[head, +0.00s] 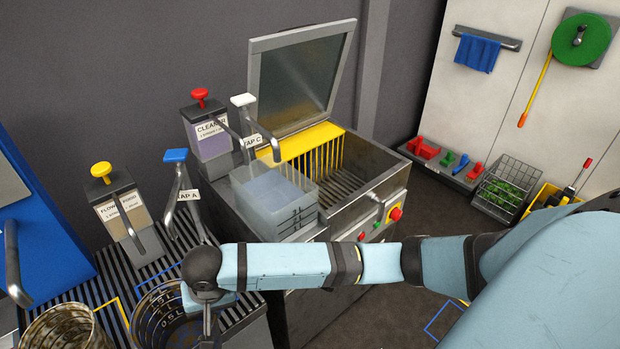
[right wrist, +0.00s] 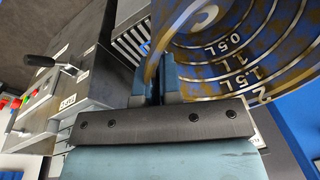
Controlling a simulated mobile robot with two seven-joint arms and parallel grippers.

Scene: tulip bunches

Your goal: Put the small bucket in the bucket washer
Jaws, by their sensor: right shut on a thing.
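A dirty bucket (head: 160,318) with litre marks inside stands at the bottom of the head view, partly hidden by my right gripper (head: 208,318). In the right wrist view my right gripper (right wrist: 160,82) is shut on the rim of this bucket (right wrist: 225,55); its inside shows brown stains and marks up to 2. A second bucket (head: 65,328) with brown stains is at the lower left, cut off by the frame edge. The bucket washer (head: 385,165) is a steel box with its lid (head: 298,75) raised and a yellow rack inside. My left gripper is not in view.
Tap levers and dispensers, such as the cleaner dispenser (head: 208,135), rise between the buckets and the washer. A slatted drain surface (head: 140,268) lies beside the buckets. My right arm crosses in front of the washer.

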